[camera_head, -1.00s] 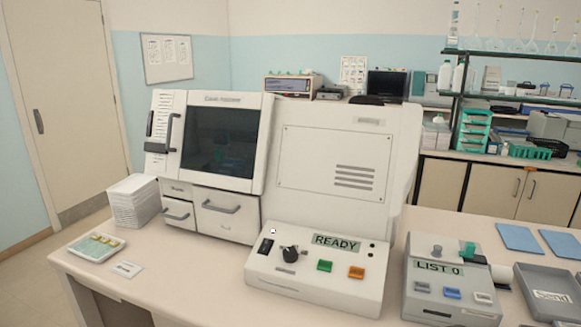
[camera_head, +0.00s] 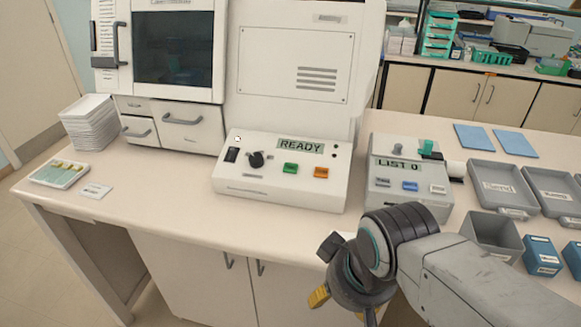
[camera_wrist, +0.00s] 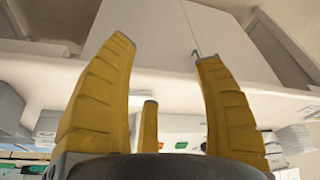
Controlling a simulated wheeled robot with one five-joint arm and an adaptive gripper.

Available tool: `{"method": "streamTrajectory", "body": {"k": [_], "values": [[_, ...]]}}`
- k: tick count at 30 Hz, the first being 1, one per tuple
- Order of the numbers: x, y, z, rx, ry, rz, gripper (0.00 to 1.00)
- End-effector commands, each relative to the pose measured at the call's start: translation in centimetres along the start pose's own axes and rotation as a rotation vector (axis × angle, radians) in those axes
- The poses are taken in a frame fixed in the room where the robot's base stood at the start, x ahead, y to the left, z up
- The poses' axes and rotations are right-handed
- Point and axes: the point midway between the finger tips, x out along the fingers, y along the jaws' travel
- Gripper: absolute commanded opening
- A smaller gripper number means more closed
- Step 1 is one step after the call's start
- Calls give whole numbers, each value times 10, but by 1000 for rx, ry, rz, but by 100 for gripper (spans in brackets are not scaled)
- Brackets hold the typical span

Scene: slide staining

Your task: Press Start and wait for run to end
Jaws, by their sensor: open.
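The stainer's control panel (camera_head: 281,180) stands on the bench in front of the large white machine (camera_head: 296,65). Its display (camera_head: 300,146) reads READY. The green button (camera_head: 290,169) sits below the display, with an orange button (camera_head: 321,172) to its right and a black knob (camera_head: 256,159) to its left. Any label on the green button is too small to read. My gripper (camera_head: 340,300) is in front of the bench edge, below and to the right of the panel, touching no button. In the wrist view its yellow fingers (camera_wrist: 163,50) are spread and empty.
A grey box (camera_head: 409,175) showing LIST 0 stands right of the panel. Grey trays (camera_head: 503,187) and blue boxes lie further right. A slide tray (camera_head: 59,174) and stacked white trays (camera_head: 88,123) are at left. The bench front is clear before the panel.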

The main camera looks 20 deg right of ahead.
Motion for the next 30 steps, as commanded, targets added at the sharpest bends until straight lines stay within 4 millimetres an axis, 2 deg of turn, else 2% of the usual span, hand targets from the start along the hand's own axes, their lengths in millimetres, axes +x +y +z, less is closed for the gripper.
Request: {"method": "streamTrajectory", "body": {"k": [2, 23, 30], "values": [[0, 0, 0, 0, 0, 0, 63], [0, 0, 0, 0, 0, 0, 0], [0, 0, 0, 0, 0, 0, 0]]}}
